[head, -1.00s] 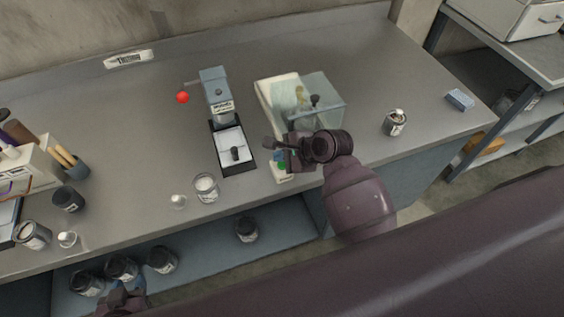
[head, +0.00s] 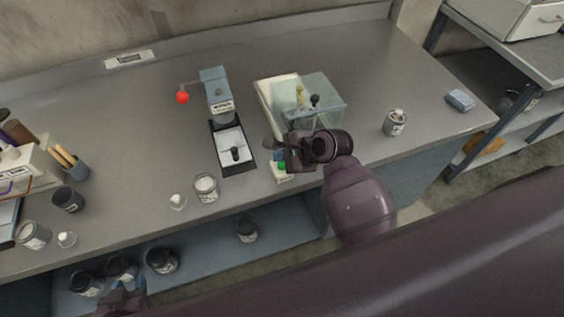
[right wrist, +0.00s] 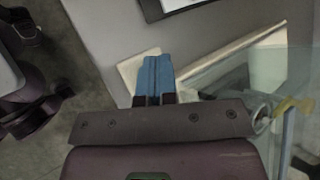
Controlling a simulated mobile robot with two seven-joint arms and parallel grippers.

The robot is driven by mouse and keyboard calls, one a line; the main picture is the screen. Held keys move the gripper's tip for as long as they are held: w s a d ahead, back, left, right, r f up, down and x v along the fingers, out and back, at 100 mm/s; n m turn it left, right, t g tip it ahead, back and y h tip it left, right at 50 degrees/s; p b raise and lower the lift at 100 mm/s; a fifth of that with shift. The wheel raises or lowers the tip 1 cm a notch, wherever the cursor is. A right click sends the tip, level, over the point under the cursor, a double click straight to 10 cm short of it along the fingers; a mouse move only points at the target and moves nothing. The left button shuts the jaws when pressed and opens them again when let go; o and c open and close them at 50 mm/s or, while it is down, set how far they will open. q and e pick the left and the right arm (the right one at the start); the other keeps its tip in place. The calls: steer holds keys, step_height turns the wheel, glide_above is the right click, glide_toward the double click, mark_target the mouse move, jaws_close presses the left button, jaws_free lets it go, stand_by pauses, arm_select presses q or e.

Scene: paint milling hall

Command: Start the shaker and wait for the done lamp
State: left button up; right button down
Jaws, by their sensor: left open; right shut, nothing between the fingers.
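The shaker (head: 268,92) stands on the bench, right of the middle in the head view, with a clear cover (head: 325,88) over a yellowish part and a black knob. A green spot (head: 282,166) shows on its white front base; I cannot tell if it is a button or a lit lamp. My right gripper (head: 277,153) is at the shaker's front, just above the green spot, hiding part of the front. Its blue fingertips are together and empty in the right wrist view (right wrist: 153,78); contact cannot be told. My left gripper (head: 124,287) is open, low at the left, before the shelf.
A small white box (head: 129,59) is at the back wall. A blue block (head: 460,100) lies far right.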

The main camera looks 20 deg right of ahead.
steer(key=shift+f, duration=0.15)
steer(key=shift+f+p, duration=0.25)
steer(key=shift+p, duration=0.1)
